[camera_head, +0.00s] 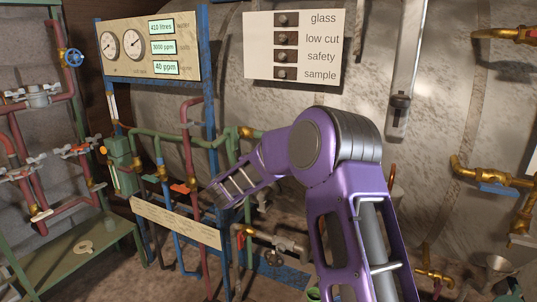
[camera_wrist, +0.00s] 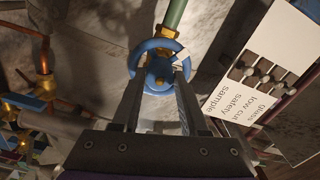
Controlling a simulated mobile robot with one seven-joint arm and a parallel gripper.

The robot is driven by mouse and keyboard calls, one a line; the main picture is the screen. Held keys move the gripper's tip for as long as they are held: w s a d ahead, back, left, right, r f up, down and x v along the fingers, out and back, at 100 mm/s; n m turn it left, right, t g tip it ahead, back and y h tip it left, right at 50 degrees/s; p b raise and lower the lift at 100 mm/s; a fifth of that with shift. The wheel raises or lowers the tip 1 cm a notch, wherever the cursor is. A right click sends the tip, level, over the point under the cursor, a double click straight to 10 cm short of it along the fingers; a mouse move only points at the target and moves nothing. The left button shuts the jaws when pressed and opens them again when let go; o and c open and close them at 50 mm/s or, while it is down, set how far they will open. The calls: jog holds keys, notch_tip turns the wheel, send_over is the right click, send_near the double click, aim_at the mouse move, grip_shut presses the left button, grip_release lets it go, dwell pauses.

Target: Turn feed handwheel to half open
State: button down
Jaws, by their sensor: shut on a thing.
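A blue round handwheel (camera_wrist: 155,44) sits on a brass fitting at the end of a green pipe (camera_wrist: 174,16) in the wrist view. The two dark fingers of my gripper (camera_wrist: 161,76) reach onto the wheel and are shut on it, near its hub. A small white mark shows at the wheel's upper right. I cannot read how far the wheel is turned, and no label naming it is readable. In the head view my gripper (camera_head: 222,194) is at the pipework left of centre, and the handwheel in its grasp cannot be made out there.
A gauge board (camera_head: 150,48) with two dials and green readouts stands behind. A panel (camera_head: 295,47) reads glass, low cut, safety, sample. Red, green and blue pipes crowd my gripper. A blank-looking sign board (camera_head: 175,222) is below. Another blue handwheel (camera_head: 72,57) is far left.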

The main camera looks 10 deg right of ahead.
jog(key=shift+n+p, duration=3.55)
jog(key=shift+n, duration=3.85)
jog(key=shift+f, duration=0.1)
jog(key=shift+c, duration=2.1)
grip_release()
jog(key=shift+s, duration=0.15)
jog(key=v, duration=1.7)
jog(key=shift+b, duration=0.35)
